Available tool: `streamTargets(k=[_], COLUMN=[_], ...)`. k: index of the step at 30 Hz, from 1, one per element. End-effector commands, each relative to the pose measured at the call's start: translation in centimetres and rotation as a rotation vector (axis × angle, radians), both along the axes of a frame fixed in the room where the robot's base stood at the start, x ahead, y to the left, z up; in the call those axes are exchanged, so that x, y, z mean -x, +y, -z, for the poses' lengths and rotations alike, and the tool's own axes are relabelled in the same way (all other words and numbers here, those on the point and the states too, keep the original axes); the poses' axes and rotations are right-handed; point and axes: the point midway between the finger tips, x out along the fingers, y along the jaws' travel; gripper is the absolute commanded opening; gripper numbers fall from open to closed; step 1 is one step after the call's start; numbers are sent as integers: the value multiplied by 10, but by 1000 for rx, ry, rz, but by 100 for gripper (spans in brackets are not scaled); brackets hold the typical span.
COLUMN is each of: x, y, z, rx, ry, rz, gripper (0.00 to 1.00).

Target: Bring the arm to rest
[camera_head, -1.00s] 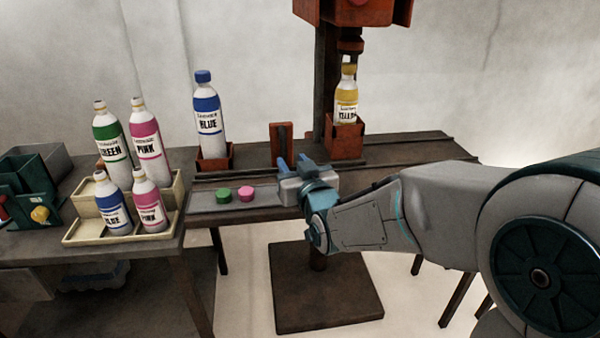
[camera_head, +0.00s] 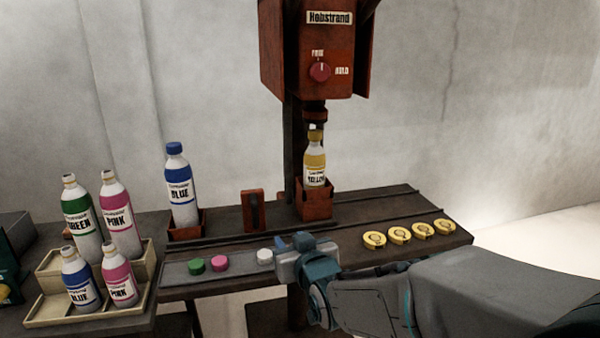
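My gripper (camera_head: 292,240) is at the front edge of the workbench, with its blue fingertips apart and nothing seen between them. My grey arm reaches to it from the lower right. A white cap (camera_head: 265,256) lies just left of the gripper; I cannot tell whether they touch.
Pink (camera_head: 219,263) and green (camera_head: 196,265) caps lie further left on a grey strip. A yellow bottle (camera_head: 315,168) stands in a red holder under the capping machine (camera_head: 308,60). A blue bottle (camera_head: 180,190) stands at left. Several yellow discs (camera_head: 400,233) lie right, near my arm. A cream rack (camera_head: 50,308) holds bottles.

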Motion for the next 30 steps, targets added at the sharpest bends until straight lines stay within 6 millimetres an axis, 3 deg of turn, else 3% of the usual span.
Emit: streamTargets(k=[1,8,15,21,24,30], x=[4,40,108,171,192,208], y=[-15,-84,-145,-175,-182,-186], z=[-21,-40,-69,-92,-99,-101], rx=[29,139,193,199,197,195], ry=[54,365,708,958,1039,1100], rz=[31,170,296,360,374,382], gripper=[35,35,35,35,35,35])
